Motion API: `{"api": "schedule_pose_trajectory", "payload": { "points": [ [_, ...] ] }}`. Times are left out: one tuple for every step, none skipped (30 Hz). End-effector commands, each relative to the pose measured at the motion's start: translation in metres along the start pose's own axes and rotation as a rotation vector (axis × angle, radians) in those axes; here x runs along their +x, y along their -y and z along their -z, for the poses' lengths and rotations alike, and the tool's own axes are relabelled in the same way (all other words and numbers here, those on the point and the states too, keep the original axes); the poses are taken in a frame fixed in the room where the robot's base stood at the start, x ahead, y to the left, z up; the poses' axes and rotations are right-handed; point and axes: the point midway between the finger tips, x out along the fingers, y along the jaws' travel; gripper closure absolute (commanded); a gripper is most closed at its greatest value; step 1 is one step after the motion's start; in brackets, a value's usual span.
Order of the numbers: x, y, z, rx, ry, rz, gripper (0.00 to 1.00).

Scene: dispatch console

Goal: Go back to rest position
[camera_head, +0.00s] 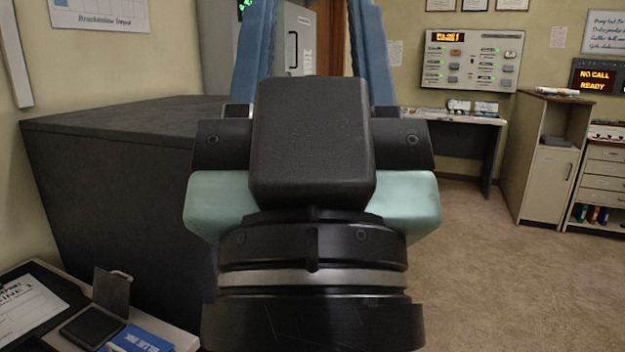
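My gripper (310,55) fills the middle of the head view, close to the camera and pointing away from it. Its two blue fingers stand wide apart at the top of the picture. The gap between them is partly covered by the black block on the gripper body. No object shows between the fingers. The fingertips run out of the top edge of the picture.
A dark cabinet (75,190) stands close on the left. Below it are an open ink pad (93,327) and a paper form (25,308). A wall control panel (470,60), a desk (470,118) and a beige cabinet (540,185) stand farther back. The floor (510,285) at right is clear.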

Motion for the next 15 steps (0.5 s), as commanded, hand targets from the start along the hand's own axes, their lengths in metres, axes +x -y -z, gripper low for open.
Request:
{"api": "schedule_pose_trajectory", "payload": {
  "points": [
    [0.024,0.0,0.022,0.0,0.001,0.0,0.53],
    [0.03,0.0,0.028,0.0,0.002,0.001,0.53],
    [0.039,0.0,0.036,0.001,0.002,0.001,0.53],
    [0.046,0.0,0.042,0.001,0.002,0.001,0.53],
    [0.052,0.0,0.048,0.001,0.002,0.001,0.53],
    [0.061,0.0,0.057,0.001,0.003,0.001,0.53],
    [0.068,0.0,0.062,0.001,0.003,0.001,0.53],
    [0.074,0.0,0.068,0.001,0.003,0.001,0.53],
    [0.081,0.0,0.075,0.001,0.003,0.001,0.53],
    [0.086,0.0,0.08,0.001,0.003,0.001,0.53],
    [0.091,0.0,0.084,0.001,0.003,0.001,0.53],
    [0.096,0.0,0.089,0.001,0.004,0.001,0.53],
    [0.1,0.0,0.092,0.001,0.004,0.001,0.53],
    [0.103,0.0,0.095,0.001,0.004,0.001,0.53],
    [0.106,0.0,0.098,0.001,0.004,0.001,0.53]
  ]
}}
